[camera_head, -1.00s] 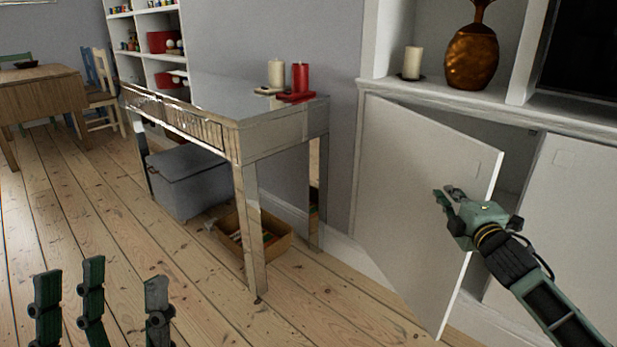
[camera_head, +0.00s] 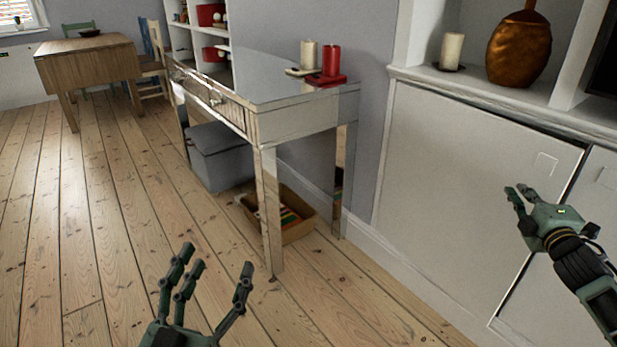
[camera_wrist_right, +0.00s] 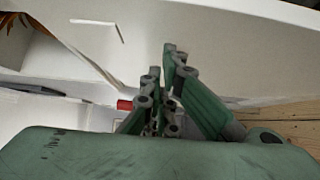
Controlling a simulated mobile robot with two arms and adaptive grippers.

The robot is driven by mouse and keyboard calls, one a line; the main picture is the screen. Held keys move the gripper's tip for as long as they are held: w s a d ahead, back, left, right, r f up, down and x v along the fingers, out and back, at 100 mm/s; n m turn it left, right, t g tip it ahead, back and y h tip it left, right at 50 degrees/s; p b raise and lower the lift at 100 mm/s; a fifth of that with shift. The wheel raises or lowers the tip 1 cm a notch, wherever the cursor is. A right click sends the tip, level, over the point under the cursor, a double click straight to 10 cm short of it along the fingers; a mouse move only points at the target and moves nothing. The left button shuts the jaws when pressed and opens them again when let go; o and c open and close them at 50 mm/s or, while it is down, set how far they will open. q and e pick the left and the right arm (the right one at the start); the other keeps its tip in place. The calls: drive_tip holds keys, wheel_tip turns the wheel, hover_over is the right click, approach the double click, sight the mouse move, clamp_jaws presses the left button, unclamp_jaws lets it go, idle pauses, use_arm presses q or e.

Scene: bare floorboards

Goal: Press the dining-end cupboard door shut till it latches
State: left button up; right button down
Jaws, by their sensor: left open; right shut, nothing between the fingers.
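The white dining-end cupboard door (camera_head: 465,190) is nearly flush with its frame under the alcove shelf. A dark gap shows along its top right and down its right edge, so it stands slightly ajar. A small square outline (camera_head: 545,164) marks its upper right corner. My right gripper (camera_head: 514,194) is shut and empty in front of the door's right part; I cannot tell whether it touches. In the right wrist view the shut fingers (camera_wrist_right: 165,75) point towards white panels. My left gripper (camera_head: 215,266) is open and empty over the floor, away from the cupboard.
A mirrored console table (camera_head: 260,105) with candles stands left of the cupboard, a grey box (camera_head: 218,155) and an open box (camera_head: 290,215) beneath. Another white door (camera_head: 590,240) adjoins at right. A vase (camera_head: 518,48) stands above. Floorboards are clear at left.

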use_arm(q)
drive_tip(key=shift+d+f, duration=0.1)
drive_tip(key=shift+f, duration=0.15)
use_arm(e)
drive_tip(key=shift+w+d, duration=0.15)
drive_tip(key=shift+d, duration=0.2)
idle(0.3)
